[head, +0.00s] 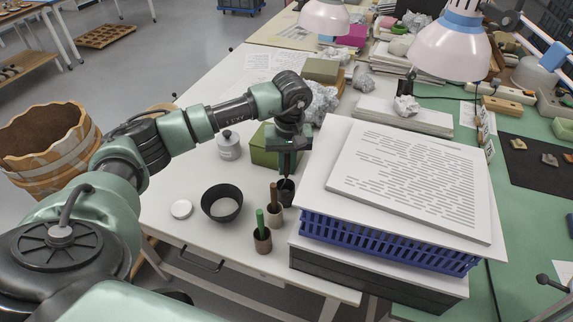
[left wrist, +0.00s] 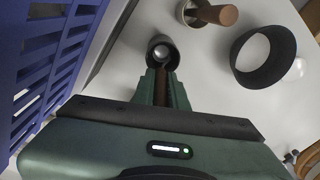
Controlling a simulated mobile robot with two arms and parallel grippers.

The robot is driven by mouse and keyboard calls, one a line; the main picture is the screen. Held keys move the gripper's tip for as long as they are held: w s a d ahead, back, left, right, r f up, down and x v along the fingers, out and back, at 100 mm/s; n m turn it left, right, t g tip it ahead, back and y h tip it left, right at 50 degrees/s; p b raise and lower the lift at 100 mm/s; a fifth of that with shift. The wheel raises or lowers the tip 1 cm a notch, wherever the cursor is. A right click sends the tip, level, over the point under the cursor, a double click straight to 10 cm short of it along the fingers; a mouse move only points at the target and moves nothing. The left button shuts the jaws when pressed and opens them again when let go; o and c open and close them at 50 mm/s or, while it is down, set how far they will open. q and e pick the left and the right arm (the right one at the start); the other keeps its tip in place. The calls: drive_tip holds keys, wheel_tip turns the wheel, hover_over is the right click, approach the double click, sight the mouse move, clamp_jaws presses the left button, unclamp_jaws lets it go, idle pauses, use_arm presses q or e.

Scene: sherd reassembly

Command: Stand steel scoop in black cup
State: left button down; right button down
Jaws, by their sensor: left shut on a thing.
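The black cup (head: 287,197) stands upright on the white table, left of the stacked crates. My left gripper (head: 287,170) points down right above it. In the left wrist view the left gripper (left wrist: 161,84) is shut on the dark brown handle of the steel scoop (left wrist: 161,52). The scoop's round steel end shows inside the ring of the black cup (left wrist: 172,61). Whether the scoop touches the cup's bottom cannot be told. In the head view the scoop is mostly hidden by the fingers. My right gripper is not in view.
A cup with a brown handle (head: 275,215) and one with a green handle (head: 262,241) stand close in front. A black bowl (head: 222,205) and white lid (head: 181,209) lie left. A green box (head: 268,152) is behind. A blue crate (head: 380,246) limits room on the right.

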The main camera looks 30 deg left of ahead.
sight(288, 153)
use_arm(q)
drive_tip(key=c, duration=1.3)
unclamp_jaws()
drive_tip(key=shift+c, duration=0.2)
drive_tip(key=r, duration=0.5)
drive_tip(key=r+b, duration=0.1)
drive_tip(key=r, duration=0.2)
drive_tip(key=shift+d, duration=0.25)
drive_tip(key=shift+s, duration=0.1)
drive_tip(key=shift+f, duration=0.15)
